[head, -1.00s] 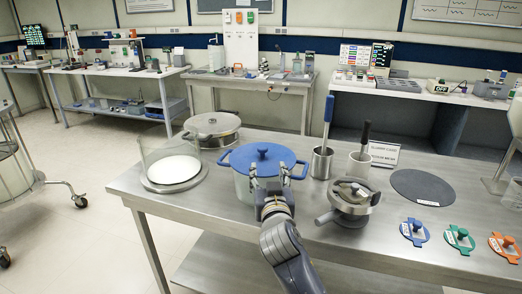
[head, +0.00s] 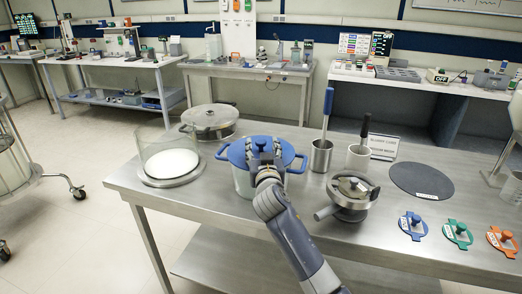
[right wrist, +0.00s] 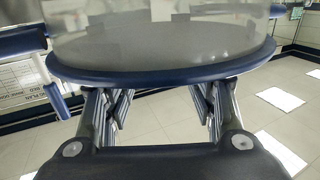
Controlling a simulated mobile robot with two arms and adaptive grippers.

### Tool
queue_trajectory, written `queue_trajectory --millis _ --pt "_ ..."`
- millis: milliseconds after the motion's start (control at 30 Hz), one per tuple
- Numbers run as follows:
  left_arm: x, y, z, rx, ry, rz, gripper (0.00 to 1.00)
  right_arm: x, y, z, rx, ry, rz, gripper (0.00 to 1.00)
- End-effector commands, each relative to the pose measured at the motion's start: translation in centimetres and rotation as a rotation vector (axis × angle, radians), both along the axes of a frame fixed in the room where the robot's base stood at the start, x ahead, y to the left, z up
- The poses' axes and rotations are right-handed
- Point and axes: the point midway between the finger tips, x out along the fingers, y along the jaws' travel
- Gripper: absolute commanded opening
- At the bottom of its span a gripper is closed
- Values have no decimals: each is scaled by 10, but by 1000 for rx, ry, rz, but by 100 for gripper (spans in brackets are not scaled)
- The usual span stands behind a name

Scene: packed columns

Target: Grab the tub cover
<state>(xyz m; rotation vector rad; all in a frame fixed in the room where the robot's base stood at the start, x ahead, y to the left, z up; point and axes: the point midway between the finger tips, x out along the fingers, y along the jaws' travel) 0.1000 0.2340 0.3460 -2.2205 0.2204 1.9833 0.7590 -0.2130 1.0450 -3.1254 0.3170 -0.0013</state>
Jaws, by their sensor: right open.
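The blue tub cover (head: 235,150) has a centre knob and a loop handle on each side. It sits on a clear tub (head: 242,182) on the steel table. My right gripper (head: 265,152) is over the cover, its fingers spread near the knob and partly hiding it. I cannot tell if they touch the knob. In the right wrist view, the gripper (right wrist: 163,95) is open and empty, and the cover's blue rim (right wrist: 165,76) and the tub wall (right wrist: 160,38) lie just beyond the fingers, appearing upside down. My left gripper is not in view.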

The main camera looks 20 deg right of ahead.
Motion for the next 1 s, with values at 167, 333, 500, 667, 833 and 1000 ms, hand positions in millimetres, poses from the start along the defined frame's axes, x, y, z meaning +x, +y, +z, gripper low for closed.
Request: queue_trajectory --millis 167,333,500,667,833,1000 --pt "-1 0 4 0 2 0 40 20 -3 0 -2 0 1 52" --pt "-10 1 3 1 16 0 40 26 -4 0 -1 0 1 52" --pt "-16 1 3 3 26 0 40 26 -5 0 -1 0 1 52" --pt "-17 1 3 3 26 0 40 26 -5 0 -1 0 1 20" --pt "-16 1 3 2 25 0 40 26 -4 0 -1 -1 1 2" --pt "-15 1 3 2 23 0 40 26 -4 0 -1 -1 1 2"
